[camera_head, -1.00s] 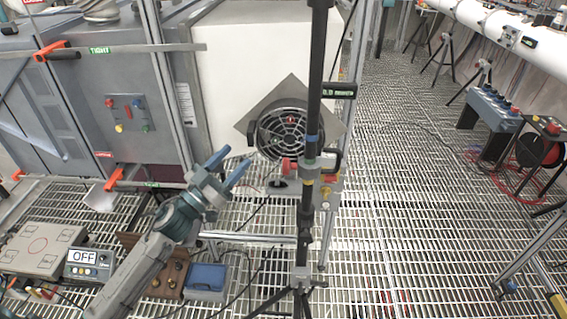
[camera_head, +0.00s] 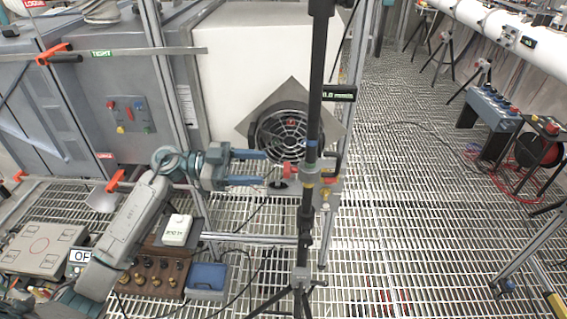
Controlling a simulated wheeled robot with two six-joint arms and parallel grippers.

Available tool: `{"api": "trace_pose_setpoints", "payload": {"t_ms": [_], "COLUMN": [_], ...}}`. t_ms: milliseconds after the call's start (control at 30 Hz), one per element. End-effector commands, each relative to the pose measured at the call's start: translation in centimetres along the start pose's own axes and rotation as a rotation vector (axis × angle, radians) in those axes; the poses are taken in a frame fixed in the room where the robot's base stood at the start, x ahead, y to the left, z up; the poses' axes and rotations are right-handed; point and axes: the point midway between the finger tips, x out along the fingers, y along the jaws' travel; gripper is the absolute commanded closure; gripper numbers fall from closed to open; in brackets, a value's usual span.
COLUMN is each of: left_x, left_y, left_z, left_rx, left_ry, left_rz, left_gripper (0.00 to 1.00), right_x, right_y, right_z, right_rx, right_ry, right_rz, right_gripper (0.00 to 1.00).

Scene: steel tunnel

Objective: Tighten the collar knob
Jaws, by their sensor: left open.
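The collar knob (camera_head: 290,168) is a small red knob on the left side of a collar on the dark upright tripod pole (camera_head: 314,90). My left gripper (camera_head: 265,167) is left of the knob, with its two blue fingers spread apart and pointing right toward it. The fingertips are at about the knob's height, one above and one below. In the picture a small gap shows between the fingertips and the knob; depth is hard to judge. The gripper holds nothing. My right gripper is not in view.
A round black fan guard (camera_head: 285,135) on a grey plate is behind the pole. A small green-lettered display (camera_head: 338,93) is beside the pole. A blue tray (camera_head: 208,276) and a white box (camera_head: 176,229) are below my left arm. The grating floor at right is largely clear.

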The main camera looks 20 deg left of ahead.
Motion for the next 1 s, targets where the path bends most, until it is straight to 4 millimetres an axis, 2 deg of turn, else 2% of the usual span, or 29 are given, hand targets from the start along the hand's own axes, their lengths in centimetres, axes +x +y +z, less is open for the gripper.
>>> {"api": "trace_pose_setpoints", "payload": {"t_ms": [33, 200, 433, 600, 900, 933, 1000], "left_x": [0.9, 3.4, 6.0, 6.9, 7.1, 7.1, 7.1], "left_y": [-0.1, 0.0, -0.1, 0.0, 0.0, 0.0, 0.0], "left_z": [-0.5, -0.4, -0.3, -0.1, 0.0, 0.0, 0.0], "left_rx": [0.000, -0.001, -0.001, 0.000, 0.001, 0.001, 0.001], "left_ry": [0.006, 0.006, 0.004, 0.002, 0.001, 0.001, 0.001], "left_rz": [0.000, 0.000, -0.002, -0.002, -0.002, -0.002, -0.002], "left_gripper": [0.44, 0.44, 0.44, 0.44, 0.44, 0.46, 0.59], "right_x": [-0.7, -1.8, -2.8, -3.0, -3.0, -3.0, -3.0], "right_y": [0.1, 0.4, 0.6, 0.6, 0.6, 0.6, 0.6], "right_z": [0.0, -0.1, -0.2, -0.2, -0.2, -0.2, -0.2], "right_rx": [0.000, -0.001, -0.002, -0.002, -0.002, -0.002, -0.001], "right_ry": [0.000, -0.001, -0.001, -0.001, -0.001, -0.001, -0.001], "right_rz": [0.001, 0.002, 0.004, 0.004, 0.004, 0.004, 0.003], "right_gripper": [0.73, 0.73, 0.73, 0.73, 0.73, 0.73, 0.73]}}
